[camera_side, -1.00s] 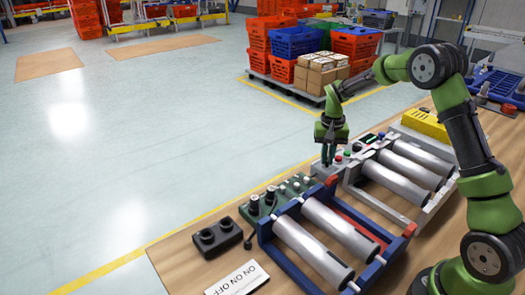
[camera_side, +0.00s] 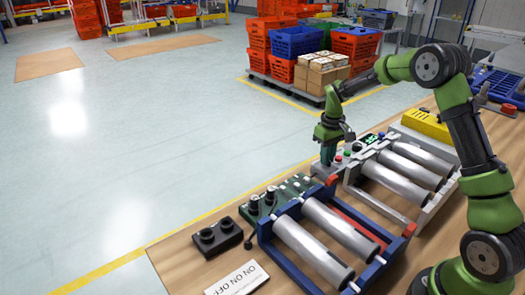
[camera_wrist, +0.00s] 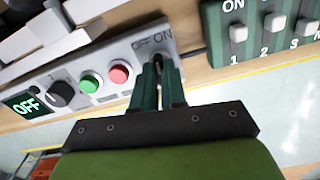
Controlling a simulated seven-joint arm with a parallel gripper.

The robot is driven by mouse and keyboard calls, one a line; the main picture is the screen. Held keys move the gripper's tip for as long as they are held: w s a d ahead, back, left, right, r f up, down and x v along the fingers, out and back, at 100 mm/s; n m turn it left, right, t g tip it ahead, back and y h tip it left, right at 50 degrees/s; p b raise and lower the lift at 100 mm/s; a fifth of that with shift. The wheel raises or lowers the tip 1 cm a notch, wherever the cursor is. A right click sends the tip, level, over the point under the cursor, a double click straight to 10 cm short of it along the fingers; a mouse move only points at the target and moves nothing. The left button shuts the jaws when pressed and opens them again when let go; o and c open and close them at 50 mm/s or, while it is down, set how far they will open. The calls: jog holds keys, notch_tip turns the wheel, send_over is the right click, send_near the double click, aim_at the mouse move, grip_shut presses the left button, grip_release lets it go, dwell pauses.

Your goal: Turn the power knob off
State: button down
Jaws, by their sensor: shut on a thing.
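The power knob (camera_wrist: 158,59) is a small dark piece under the "OFF" and "ON" labels at the end of a grey control panel (camera_wrist: 187,64), in the wrist view. My gripper (camera_wrist: 159,72) has its two green fingers around the knob, shut on it, hiding most of it. In the side view my gripper (camera_side: 327,162) points down at the near-left end of the grey panel.
Beside the knob are a red button (camera_wrist: 119,74), a green button (camera_wrist: 90,83) and a black dial (camera_wrist: 62,94). A dark green switch box (camera_wrist: 258,35) stands close by on the right. Grey rollers (camera_side: 405,170) and a blue-framed roller unit (camera_side: 268,240) fill the table.

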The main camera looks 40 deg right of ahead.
jog(key=n, duration=0.5)
jog(key=shift+n, duration=0.3)
jog(key=n, duration=0.5)
jog(key=shift+r, duration=0.1)
dwell(0.3)
jog(key=c, duration=1.2)
grip_release()
notch_tip(320, 180, up, 17)
jog(key=shift+f, duration=0.1)
